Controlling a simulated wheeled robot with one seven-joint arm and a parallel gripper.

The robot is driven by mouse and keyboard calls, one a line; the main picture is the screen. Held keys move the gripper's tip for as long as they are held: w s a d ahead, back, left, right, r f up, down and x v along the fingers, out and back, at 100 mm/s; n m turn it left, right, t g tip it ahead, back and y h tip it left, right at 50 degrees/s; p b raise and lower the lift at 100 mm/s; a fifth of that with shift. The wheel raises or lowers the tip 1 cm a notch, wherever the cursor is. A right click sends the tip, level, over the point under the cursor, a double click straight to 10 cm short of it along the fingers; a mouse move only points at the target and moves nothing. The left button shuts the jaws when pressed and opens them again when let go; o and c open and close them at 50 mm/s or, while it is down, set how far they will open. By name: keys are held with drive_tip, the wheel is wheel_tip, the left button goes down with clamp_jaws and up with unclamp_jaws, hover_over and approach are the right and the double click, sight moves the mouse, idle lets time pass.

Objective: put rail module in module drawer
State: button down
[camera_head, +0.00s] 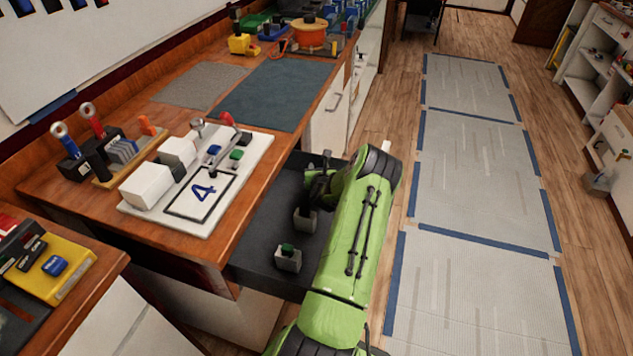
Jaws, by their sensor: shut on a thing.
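The module drawer (262,242) is a dark grey open drawer pulled out from the wooden bench. A small grey rail module with a green top (288,259) stands upright in its front part. My green arm reaches over the drawer's right side. My gripper (306,209) is dark and points down into the drawer, shut on a grey rail module (304,222). The arm and gripper hide most of the held module's top. I cannot tell whether its base touches the drawer floor.
A white board (203,222) marked 4 lies on the bench beside the drawer, with white blocks, a green piece and a red-tipped lever. A dark mat (271,94) lies behind it. A yellow tray (62,272) is at lower left. The floor right of my arm is clear.

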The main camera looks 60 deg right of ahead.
drive_tip(key=shift+f, duration=0.9)
drive_tip(key=shift+r, duration=0.1)
drive_tip(key=c, duration=0.7)
unclamp_jaws()
drive_tip(key=shift+s+a+r, duration=0.15)
drive_tip(key=shift+a, duration=0.05)
drive_tip(key=v, duration=1.1)
drive_tip(key=shift+s+a+p, duration=0.15)
drive_tip(key=shift+a+p, duration=0.05)
drive_tip(key=shift+p, duration=0.25)
